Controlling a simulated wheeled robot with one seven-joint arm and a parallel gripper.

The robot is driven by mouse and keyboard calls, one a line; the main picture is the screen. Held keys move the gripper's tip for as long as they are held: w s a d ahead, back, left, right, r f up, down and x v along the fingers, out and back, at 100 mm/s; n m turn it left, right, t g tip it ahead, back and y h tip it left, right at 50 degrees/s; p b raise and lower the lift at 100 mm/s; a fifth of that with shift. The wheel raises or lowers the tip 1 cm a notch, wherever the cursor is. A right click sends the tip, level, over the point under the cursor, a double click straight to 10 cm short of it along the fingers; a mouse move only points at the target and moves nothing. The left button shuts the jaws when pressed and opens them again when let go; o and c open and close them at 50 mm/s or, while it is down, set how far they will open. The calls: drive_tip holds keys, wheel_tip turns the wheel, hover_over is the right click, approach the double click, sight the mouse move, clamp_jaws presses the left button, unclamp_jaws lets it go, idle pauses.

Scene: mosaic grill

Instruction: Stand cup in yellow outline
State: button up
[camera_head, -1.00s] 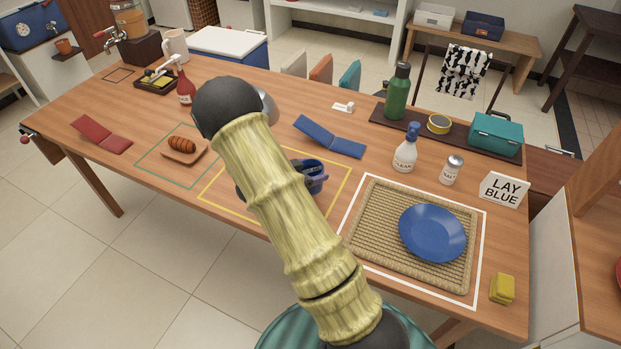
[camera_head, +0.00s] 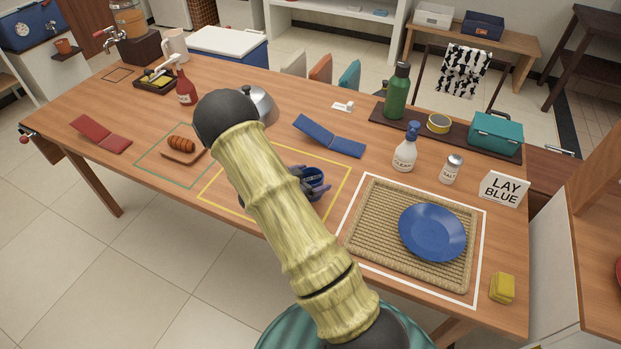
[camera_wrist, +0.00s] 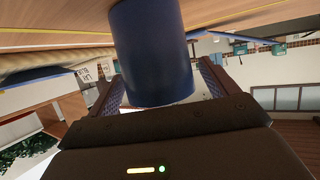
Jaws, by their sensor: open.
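The blue cup (camera_head: 314,177) stands on the table inside the right part of the yellow outline (camera_head: 343,187). My arm hides the middle of that outline. My gripper (camera_head: 304,180) is open, with its fingers low around the cup. In the wrist view the cup (camera_wrist: 152,50) fills the space between the two fingers of my gripper (camera_wrist: 160,78), one on each side. That view is upside down, with the tabletop along its top edge. I cannot tell whether the fingers touch the cup.
Right of the outline is a woven mat (camera_head: 365,225) with a blue plate (camera_head: 432,232). A folded blue card (camera_head: 330,137) lies behind. A spray bottle (camera_head: 405,150) and salt shaker (camera_head: 451,169) stand behind the mat. A tray with a roll (camera_head: 184,147) is left.

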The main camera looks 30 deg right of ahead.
drive_tip(key=shift+a+r, duration=0.1)
drive_tip(key=shift+r, duration=0.1)
drive_tip(key=v, duration=1.1)
drive_tip(key=shift+s+a+r, duration=0.15)
drive_tip(key=shift+a+r, duration=0.1)
drive_tip(key=shift+a, duration=0.05)
drive_tip(key=w+a+r+n+t+y, duration=0.2)
drive_tip(key=a+r+n+t+y, duration=0.2)
drive_tip(key=a+r+n+y, duration=0.5)
drive_tip(key=s+d+n+g+y, duration=0.2)
drive_tip(key=s+n, duration=0.1)
drive_tip(key=s, duration=0.6)
drive_tip(key=s+d+n+g+y, duration=0.2)
drive_tip(key=s+n+g, duration=0.1)
drive_tip(key=s, duration=0.6)
drive_tip(key=shift+d+r, duration=0.2)
drive_tip(key=shift+r, duration=0.15)
